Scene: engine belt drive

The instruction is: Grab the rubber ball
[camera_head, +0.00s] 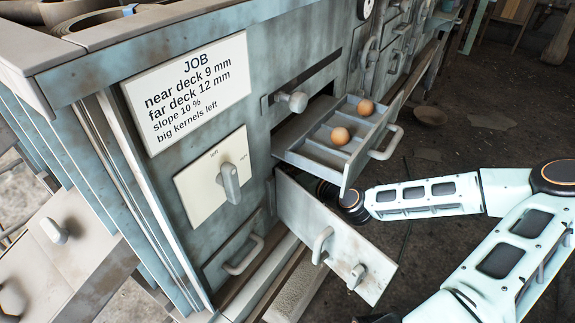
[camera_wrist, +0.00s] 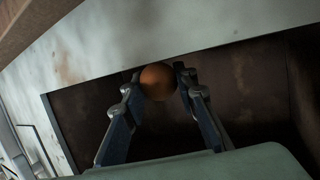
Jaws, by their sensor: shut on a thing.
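In the wrist view, an orange-brown rubber ball (camera_wrist: 158,81) sits between the fingertips of my gripper (camera_wrist: 157,82). The fingers are shut on it from both sides, in front of a dark recess under a pale metal panel edge. The fingers and the held ball are hidden there. Two similar orange balls, one farther back (camera_head: 365,107) and one nearer (camera_head: 340,136), lie in the upper drawer's compartments.
The cabinet front carries a job sign (camera_head: 190,92) and a lever plate (camera_head: 212,180). Dark open floor (camera_head: 470,125) lies to the right.

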